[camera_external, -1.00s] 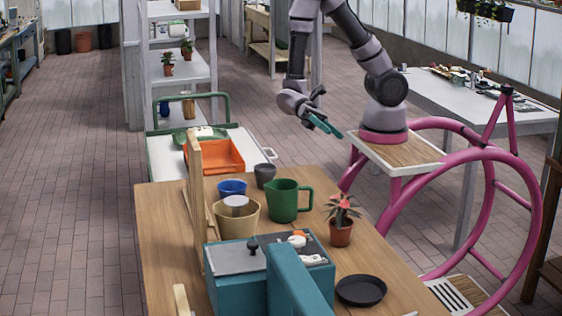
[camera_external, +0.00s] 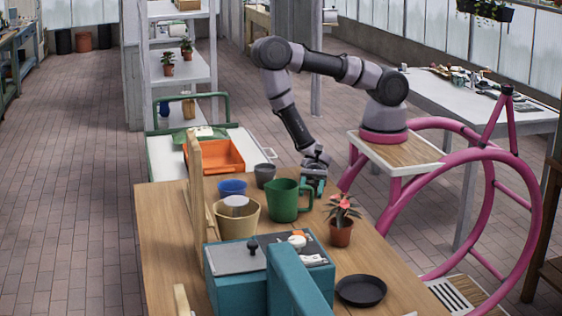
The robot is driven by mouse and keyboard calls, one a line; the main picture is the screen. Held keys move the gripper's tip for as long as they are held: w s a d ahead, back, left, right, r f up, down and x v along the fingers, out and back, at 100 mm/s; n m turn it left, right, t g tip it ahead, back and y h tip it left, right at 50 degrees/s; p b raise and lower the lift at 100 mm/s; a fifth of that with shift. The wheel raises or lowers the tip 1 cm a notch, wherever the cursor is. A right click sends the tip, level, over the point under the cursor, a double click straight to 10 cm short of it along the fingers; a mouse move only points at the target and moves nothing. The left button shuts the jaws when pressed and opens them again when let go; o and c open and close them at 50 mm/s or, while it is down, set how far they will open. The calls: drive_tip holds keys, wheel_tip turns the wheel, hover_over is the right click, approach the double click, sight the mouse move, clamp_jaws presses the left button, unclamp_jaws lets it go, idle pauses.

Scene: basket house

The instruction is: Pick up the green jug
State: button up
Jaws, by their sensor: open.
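The green jug (camera_external: 283,201) stands upright on the wooden table (camera_external: 165,238), right of the middle of the group of pots, its handle on the right side. My gripper (camera_external: 312,186) is open, pointing down, just behind and right of the jug, close to its handle. One teal finger shows beside the handle. I cannot tell whether the fingers touch the handle or stand apart around it.
A blue bowl (camera_external: 232,188), a grey cup (camera_external: 264,174) and a tan pot (camera_external: 226,222) stand left of the jug. A potted plant (camera_external: 341,233) stands in front right. A teal box (camera_external: 228,286) and a dark dish (camera_external: 361,291) are nearer. An orange crate (camera_external: 222,156) is behind.

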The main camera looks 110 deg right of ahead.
sight(311, 198)
drive_tip(key=x, duration=0.6)
drive_tip(key=shift+a, duration=0.45)
drive_tip(key=shift+w, duration=0.1)
clamp_jaws()
idle(0.9)
